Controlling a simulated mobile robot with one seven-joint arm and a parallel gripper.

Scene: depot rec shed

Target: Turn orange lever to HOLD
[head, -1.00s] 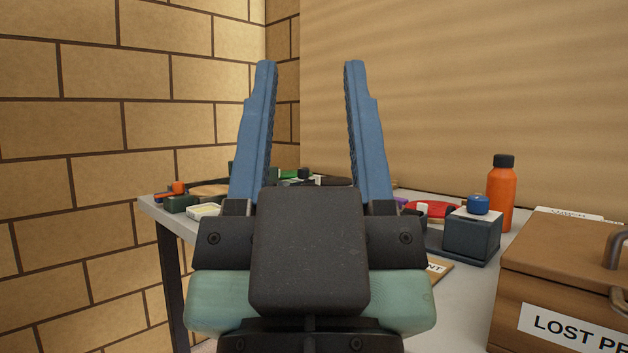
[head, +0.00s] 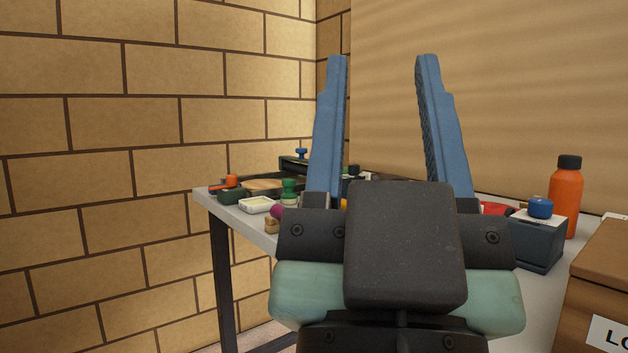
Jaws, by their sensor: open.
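An orange piece (head: 228,182), which looks like the orange lever, sits on a small dark base (head: 232,196) at the far left end of the table. It is small, and I cannot read a HOLD mark on it. My gripper (head: 381,62) is open, its two blue fingers pointing up and apart with nothing between them. It stands in front of the table, to the right of the orange piece and well apart from it. My gripper hides the middle of the table.
The grey table (head: 222,206) has its left edge near a block wall (head: 150,150). A white dish (head: 256,204), green knobbed piece (head: 289,190) and magenta item stand near the lever. At right are a dark box with blue knob (head: 537,240), an orange bottle (head: 566,200) and a brown box (head: 605,260).

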